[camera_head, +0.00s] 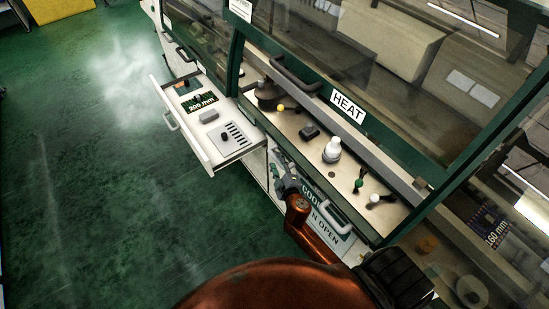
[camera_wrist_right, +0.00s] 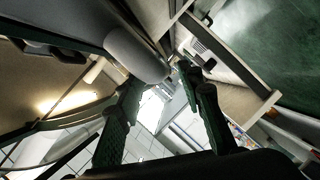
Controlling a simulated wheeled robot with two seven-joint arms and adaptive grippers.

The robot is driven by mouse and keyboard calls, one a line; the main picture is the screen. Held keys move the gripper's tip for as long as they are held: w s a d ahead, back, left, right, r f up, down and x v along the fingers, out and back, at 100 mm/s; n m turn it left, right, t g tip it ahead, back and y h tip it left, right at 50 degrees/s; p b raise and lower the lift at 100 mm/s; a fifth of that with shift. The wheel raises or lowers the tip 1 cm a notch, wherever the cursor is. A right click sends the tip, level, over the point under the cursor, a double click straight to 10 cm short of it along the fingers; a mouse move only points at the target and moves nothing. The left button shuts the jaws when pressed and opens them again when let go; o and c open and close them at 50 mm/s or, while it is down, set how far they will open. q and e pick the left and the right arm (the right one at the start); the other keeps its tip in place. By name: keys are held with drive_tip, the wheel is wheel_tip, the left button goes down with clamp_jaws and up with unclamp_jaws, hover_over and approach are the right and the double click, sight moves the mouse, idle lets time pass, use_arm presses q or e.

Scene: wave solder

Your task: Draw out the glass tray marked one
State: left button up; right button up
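I cannot make out a glass tray or a mark "one" in either view. My right gripper (camera_head: 285,183) is low in front of the machine, beside the open drawer's near right corner and the white lower panel. In the wrist view its two dark green fingers (camera_wrist_right: 168,110) stand apart with nothing clearly held between them. A grey rounded bar (camera_wrist_right: 137,54) lies close by the left finger there; I cannot tell whether they touch. My left gripper is not in view.
A white drawer (camera_head: 188,138) marked "200 mm" stands pulled out at left. The white panel (camera_head: 345,243) has a grey handle (camera_head: 333,217). A shelf holds a white bottle (camera_head: 332,150) and knobs, below a glass hood marked "HEAT" (camera_head: 347,106). Green floor (camera_head: 90,180) is clear at left.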

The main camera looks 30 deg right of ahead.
sight(275, 157)
drive_tip(key=shift+x, duration=1.95)
drive_tip(key=shift+c, duration=0.4)
clamp_jaws()
drive_tip(key=shift+f, duration=0.1)
